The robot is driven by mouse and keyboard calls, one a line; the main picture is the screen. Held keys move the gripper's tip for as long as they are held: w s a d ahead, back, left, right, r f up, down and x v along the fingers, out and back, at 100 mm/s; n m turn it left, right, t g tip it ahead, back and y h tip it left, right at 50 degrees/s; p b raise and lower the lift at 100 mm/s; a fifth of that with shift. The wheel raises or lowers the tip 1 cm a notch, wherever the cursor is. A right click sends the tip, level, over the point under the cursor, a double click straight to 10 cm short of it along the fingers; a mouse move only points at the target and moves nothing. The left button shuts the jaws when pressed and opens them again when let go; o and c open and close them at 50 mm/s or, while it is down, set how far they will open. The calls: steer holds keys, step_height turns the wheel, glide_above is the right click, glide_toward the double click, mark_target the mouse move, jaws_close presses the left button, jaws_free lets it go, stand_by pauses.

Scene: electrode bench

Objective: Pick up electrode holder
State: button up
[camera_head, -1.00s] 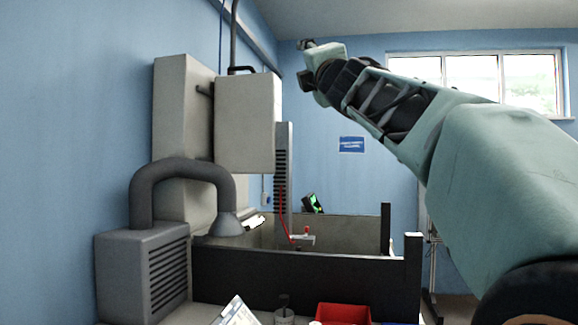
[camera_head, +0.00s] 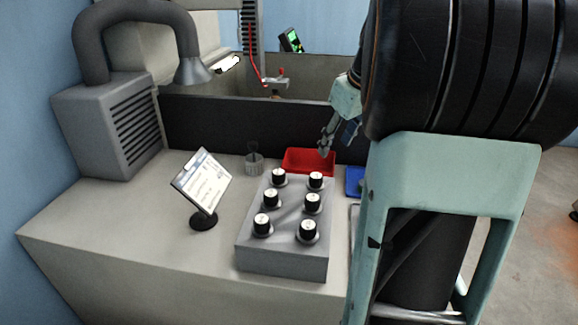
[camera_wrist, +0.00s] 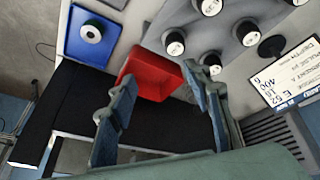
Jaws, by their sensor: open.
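A grey block (camera_head: 284,245) on the bench bears several black round holders with pale marked tops, in two rows; one is the front left holder (camera_head: 262,224). I cannot tell which is the electrode holder. Some of them also show at the top of the wrist view, such as this black holder (camera_wrist: 174,43). My gripper (camera_head: 334,145) is open and empty, above and behind the block, near the red tray (camera_head: 292,156). In the wrist view its two fingers (camera_wrist: 160,78) stand wide apart with the red tray (camera_wrist: 150,62) beyond them.
A dark wall panel (camera_head: 215,125) edges the bench's back. The bench's left front is clear.

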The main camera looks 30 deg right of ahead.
mark_target(317, 176)
steer(key=shift+y, duration=0.5)
steer(key=x, duration=0.3)
steer(key=a+x, duration=0.1)
steer(key=x, duration=0.3)
steer(key=s+a+x, duration=0.1)
steer(key=x, duration=0.3)
steer(key=shift+f, duration=0.35)
steer(key=shift+d, duration=0.1)
jaws_close()
